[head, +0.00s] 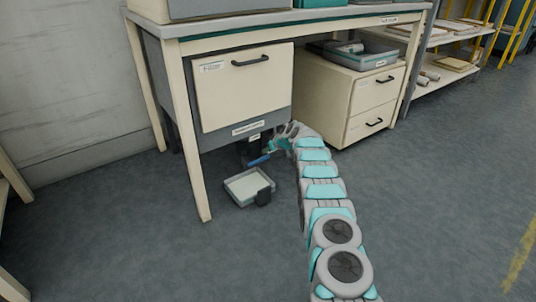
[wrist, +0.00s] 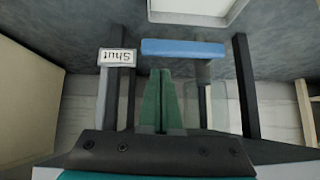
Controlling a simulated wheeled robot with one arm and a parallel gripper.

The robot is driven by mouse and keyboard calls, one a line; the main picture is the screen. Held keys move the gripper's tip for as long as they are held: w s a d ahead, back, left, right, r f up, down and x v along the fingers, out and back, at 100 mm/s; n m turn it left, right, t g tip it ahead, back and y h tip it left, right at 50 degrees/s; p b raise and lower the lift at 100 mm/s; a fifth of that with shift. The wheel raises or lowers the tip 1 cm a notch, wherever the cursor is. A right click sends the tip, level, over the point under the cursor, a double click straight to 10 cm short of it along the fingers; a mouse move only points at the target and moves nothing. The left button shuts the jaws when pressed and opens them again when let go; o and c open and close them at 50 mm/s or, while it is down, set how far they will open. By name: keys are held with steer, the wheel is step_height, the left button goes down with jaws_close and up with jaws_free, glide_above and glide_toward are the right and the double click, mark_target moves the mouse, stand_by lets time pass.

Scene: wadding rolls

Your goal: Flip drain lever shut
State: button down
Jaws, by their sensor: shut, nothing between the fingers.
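The drain lever has a blue handle (head: 259,160) low under the cream cabinet (head: 245,88). In the wrist view the blue handle (wrist: 183,48) lies crosswise, just ahead of the fingertips and slightly right of them. A small white label (wrist: 117,56) sits left of the handle and seems to read SHUT upside down. My gripper (head: 277,146) is right beside the lever in the head view. In the wrist view its green fingers (wrist: 158,74) are together and empty. A small gap seems to separate them from the handle; contact is hard to tell.
A shallow grey tray (head: 232,195) sits on the floor below the lever; its rim (wrist: 195,22) shows in the wrist view. Dark upright bars (wrist: 246,85) flank the fingers. A bench leg (head: 192,150) stands left, a drawer unit (head: 345,95) right. Open floor lies in front.

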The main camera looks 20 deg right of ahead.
steer(key=w+r+v, duration=0.1)
steer(key=v, duration=1)
steer(key=shift+s+a+r, duration=0.15)
steer(key=shift+a, duration=0.1)
stand_by(0.4)
steer(key=s+a+r+m+g, duration=0.15)
steer(key=s+a+r, duration=0.35)
steer(key=s, duration=0.5)
steer(key=s+a+r+g, duration=0.2)
steer(key=s+a+r, duration=0.2)
steer(key=s, duration=0.6)
steer(key=s+a+r+g, duration=0.2)
steer(key=s+a+r, duration=0.3)
steer(key=s, duration=0.5)
steer(key=s+a+m+g+h, duration=0.25)
steer(key=s+g, duration=0.25)
steer(key=s, duration=3.4)
step_height(320, 180, up, 12)
steer(key=p, duration=1.3)
steer(key=shift+s+n+h, duration=0.15)
steer(key=shift+n+h, duration=0.15)
steer(key=shift+h, duration=0.05)
